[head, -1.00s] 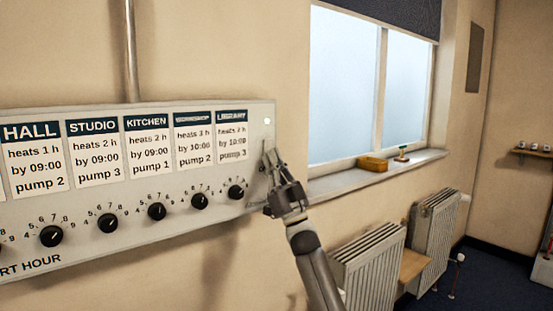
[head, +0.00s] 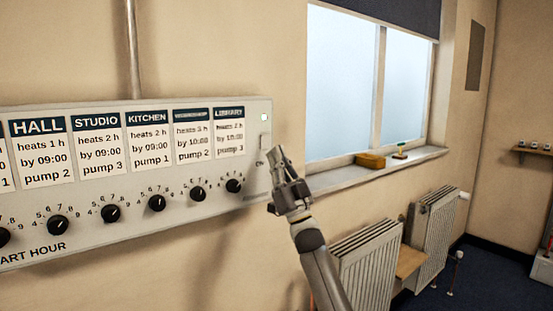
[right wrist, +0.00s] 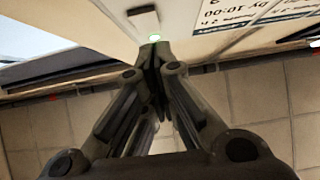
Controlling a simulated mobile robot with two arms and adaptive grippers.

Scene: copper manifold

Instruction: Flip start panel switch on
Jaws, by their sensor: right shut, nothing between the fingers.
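The start panel (head: 140,225) is a long grey box on the wall at the left of the head view. My right gripper (head: 277,154) is shut and empty, just right of the panel's right end, and appears apart from the switch. Its closed fingertips (right wrist: 155,52) show near the lamp in the wrist view. My left gripper is out of view.
Several black dials (head: 157,203) line the panel's lower part, under room cards. Radiators (head: 370,265) stand below. A vertical pipe (head: 132,50) rises above the panel.

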